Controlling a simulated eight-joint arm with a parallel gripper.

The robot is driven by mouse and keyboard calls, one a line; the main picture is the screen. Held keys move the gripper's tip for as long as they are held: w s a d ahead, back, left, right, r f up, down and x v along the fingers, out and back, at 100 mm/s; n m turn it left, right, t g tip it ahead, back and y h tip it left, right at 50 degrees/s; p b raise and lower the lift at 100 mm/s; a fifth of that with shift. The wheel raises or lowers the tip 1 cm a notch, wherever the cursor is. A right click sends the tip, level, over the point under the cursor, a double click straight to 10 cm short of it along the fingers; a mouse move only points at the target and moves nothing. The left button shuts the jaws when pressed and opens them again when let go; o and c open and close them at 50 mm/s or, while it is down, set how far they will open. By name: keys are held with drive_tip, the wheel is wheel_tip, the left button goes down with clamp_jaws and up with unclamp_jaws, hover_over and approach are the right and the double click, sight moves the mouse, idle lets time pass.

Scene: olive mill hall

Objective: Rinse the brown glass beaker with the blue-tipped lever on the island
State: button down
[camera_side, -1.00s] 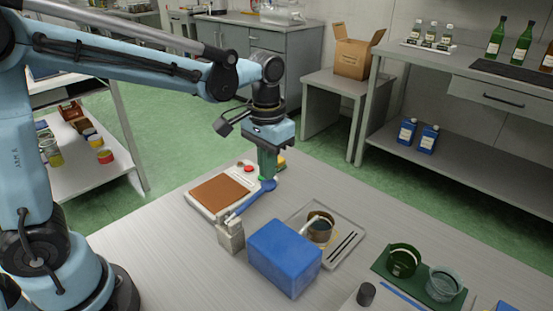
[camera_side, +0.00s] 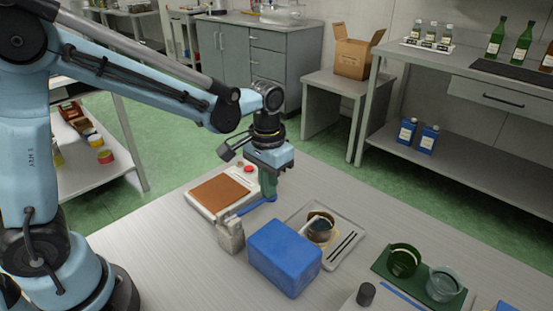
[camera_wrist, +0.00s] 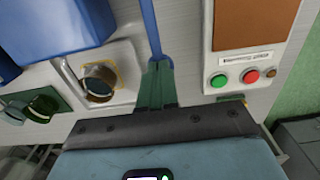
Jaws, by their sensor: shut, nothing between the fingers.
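The brown glass beaker (camera_side: 320,232) stands upright in a shallow grey tray (camera_side: 357,237), partly behind a blue block. In the wrist view the beaker (camera_wrist: 98,82) shows a dark interior. The blue lever (camera_side: 256,206) runs from a pale grey fitting (camera_side: 231,236) to my gripper (camera_side: 268,194). In the wrist view the lever (camera_wrist: 150,25) meets my green fingers (camera_wrist: 156,80), which are shut and empty. They appear to rest on the lever's tip, partly hiding it; contact is hard to confirm.
The blue block (camera_side: 284,258) stands between fitting and tray. A brown-topped panel (camera_side: 219,193) with green and red buttons lies close behind my gripper. A green mat with a green beaker (camera_side: 403,261) and a clear bluish beaker (camera_side: 443,284) is at right. The front left tabletop is clear.

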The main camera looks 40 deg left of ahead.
drive_tip(key=shift+f, duration=0.5)
drive_tip(key=shift+r, duration=3)
wheel_tip(320, 180, up, 5)
